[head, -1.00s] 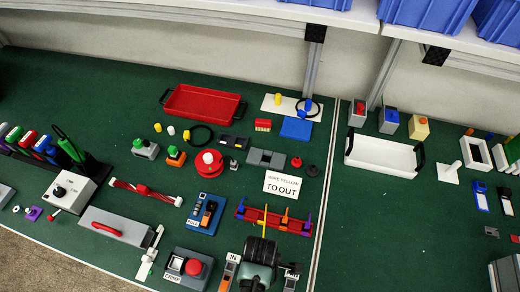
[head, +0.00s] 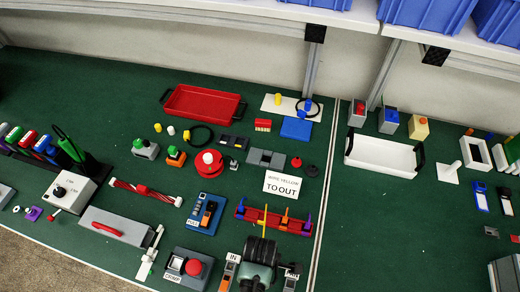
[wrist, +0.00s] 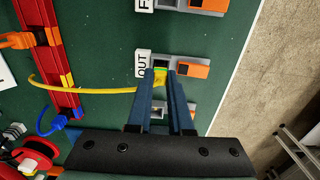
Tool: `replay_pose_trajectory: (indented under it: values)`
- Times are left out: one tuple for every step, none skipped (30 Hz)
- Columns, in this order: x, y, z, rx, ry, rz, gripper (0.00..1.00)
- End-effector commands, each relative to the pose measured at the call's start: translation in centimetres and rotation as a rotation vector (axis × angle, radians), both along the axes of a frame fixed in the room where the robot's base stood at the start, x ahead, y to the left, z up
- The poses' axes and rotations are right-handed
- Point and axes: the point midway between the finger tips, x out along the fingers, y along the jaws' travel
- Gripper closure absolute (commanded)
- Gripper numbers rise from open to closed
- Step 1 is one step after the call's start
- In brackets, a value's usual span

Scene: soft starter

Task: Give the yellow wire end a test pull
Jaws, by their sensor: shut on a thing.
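My gripper (wrist: 163,77) is shut on the yellow wire end (wrist: 160,78) in the wrist view. It holds the end at the near face of the grey terminal block (wrist: 178,62) labelled OUT, which has an orange lever (wrist: 194,71). The fingers hide the contact, so I cannot tell how deep the end sits. The yellow wire (wrist: 100,91) curves left over the red rack (wrist: 63,70). In the head view, the yellow wire (head: 264,222) stands at the red rack (head: 245,213); my wrist covers the fingertips. A sign (head: 284,185) reads WIRE YELLOW TO OUT.
An IN terminal block (head: 228,270) stands left of my wrist. A blue wire (wrist: 50,125) and an orange wire (wrist: 18,40) also sit on the rack. A red stop button (head: 193,267) and a blue switch unit (head: 206,213) stand to the left.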

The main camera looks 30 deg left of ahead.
Motion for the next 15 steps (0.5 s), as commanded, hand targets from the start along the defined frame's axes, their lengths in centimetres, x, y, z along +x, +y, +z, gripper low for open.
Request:
replay_pose_trajectory:
  values:
    - [0.13,0.04,0.09,0.001,-0.003,0.0,1.0]
    - [0.13,0.04,0.07,0.001,-0.003,0.0,1.0]
    - [0.13,0.04,0.04,0.001,-0.003,0.0,1.0]
    - [0.13,0.04,0.01,0.001,-0.003,0.0,1.0]
    - [0.13,0.04,-0.02,0.001,-0.003,0.0,1.0]
    - [0.13,0.04,-0.07,0.001,-0.003,0.0,1.0]
    - [0.12,0.04,-0.1,0.001,-0.003,0.0,1.0]
    - [0.12,0.04,-0.14,0.001,-0.003,0.0,1.0]
    - [0.12,0.03,-0.19,0.001,-0.003,0.0,1.0]
    - [0.12,0.03,-0.22,0.001,-0.003,0.0,1.0]
    - [0.11,0.03,-0.26,0.001,-0.003,0.0,1.0]
    - [0.1,0.03,-0.31,0.001,-0.002,0.0,1.0]
    - [0.09,0.02,-0.35,0.001,-0.002,0.0,1.0]
    - [0.08,0.02,-0.39,0.001,-0.002,0.0,1.0]
    - [0.07,0.02,-0.43,0.001,-0.002,0.0,1.0]
